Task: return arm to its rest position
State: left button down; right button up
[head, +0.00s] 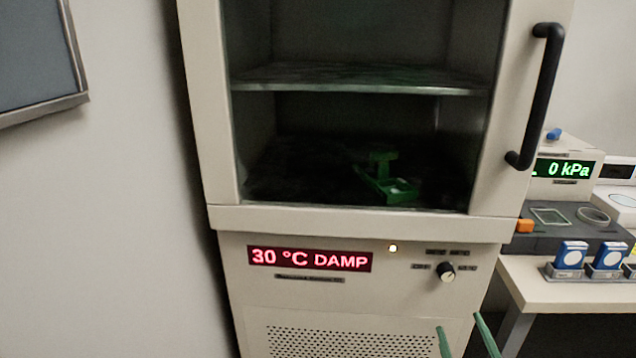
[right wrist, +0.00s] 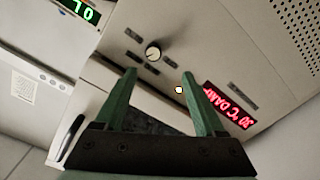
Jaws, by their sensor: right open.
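My right gripper (head: 465,335) shows only as two green fingertips at the bottom edge of the head view, in front of the cabinet's lower panel and below the knob. In the right wrist view its green fingers (right wrist: 158,98) are spread apart with nothing between them. The control panel with the knob (right wrist: 153,53) and the red display (right wrist: 230,106) lies beyond the fingers. My left gripper is in neither view.
The cabinet (head: 350,225) has a black handle (head: 537,95) at its right. Its display (head: 310,259) reads 30 °C DAMP. A green object (head: 385,178) stands on its floor. A bench (head: 545,285) at right holds blue items (head: 572,255) and a 0 kPa instrument (head: 563,168).

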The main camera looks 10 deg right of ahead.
jog(key=s+a+f+m+g+y+p, duration=0.1)
jog(key=s+a+f+g+y, duration=0.3)
jog(key=s+a+f, duration=0.45)
jog(key=s+a+f+g+y+p, duration=0.1)
jog(key=s+a+f+g+y, duration=0.35)
jog(key=a+f, duration=0.65)
pick_arm(q)
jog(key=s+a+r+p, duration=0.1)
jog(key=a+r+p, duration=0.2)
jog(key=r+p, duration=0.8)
jog(key=p, duration=0.2)
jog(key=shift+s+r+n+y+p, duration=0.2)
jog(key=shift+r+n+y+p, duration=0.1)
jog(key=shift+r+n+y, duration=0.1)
pick_arm(e)
jog(key=s+d+r+h, duration=0.2)
jog(key=d+r, duration=0.3)
jog(key=r, duration=0.3)
jog(key=shift+s+d+m, duration=0.15)
jog(key=shift+d+m, duration=0.15)
jog(key=shift+m, duration=0.1)
